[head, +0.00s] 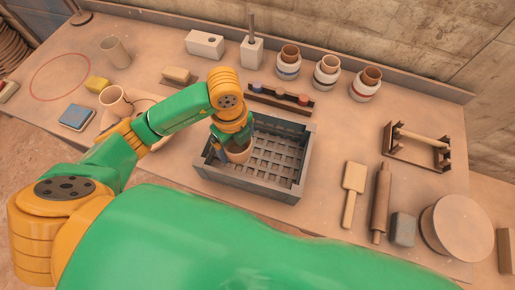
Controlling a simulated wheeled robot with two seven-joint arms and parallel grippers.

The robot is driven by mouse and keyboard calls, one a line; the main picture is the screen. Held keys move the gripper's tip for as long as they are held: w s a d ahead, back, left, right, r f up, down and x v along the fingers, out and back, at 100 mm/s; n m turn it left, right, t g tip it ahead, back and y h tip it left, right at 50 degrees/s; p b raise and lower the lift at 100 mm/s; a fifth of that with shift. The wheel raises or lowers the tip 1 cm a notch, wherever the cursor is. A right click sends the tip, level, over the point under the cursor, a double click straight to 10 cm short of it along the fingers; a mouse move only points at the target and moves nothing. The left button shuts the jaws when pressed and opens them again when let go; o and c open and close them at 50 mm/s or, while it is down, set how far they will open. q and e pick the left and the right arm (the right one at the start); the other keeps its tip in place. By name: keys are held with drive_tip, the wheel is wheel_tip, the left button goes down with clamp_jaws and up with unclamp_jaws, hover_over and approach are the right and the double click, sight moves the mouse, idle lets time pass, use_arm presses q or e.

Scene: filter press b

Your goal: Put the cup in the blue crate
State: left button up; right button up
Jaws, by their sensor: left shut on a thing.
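The cup (238,153) is small and tan. My left gripper (229,145) is shut on it, with the fingers partly hidden by the wrist. The cup is over the left part of the blue crate (238,180), a dark grey-blue open box with a grid floor. I cannot tell whether the cup touches the crate floor or hangs above it. The crate looks otherwise empty. My right gripper is not in view.
Several banded jars (327,72) stand at the back. A rack (281,98) is just behind the crate. A wooden paddle (353,185) and a rolling pin (381,203) lie to the right.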

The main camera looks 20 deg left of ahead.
use_arm(q)
drive_tip(key=w+d+f, duration=0.1)
drive_tip(key=f, duration=0.1)
drive_tip(key=w+d+f, duration=0.2)
drive_tip(key=w+f, duration=0.1)
drive_tip(key=shift+d+f, duration=0.35)
wheel_tip(320, 180, down, 3)
drive_tip(key=shift+w+f+b, duration=0.1)
drive_tip(key=shift+b, duration=0.25)
drive_tip(key=shift+f, duration=0.15)
drive_tip(key=o, duration=1.1)
drive_tip(key=shift+f, duration=0.1)
drive_tip(key=shift+o, duration=0.4)
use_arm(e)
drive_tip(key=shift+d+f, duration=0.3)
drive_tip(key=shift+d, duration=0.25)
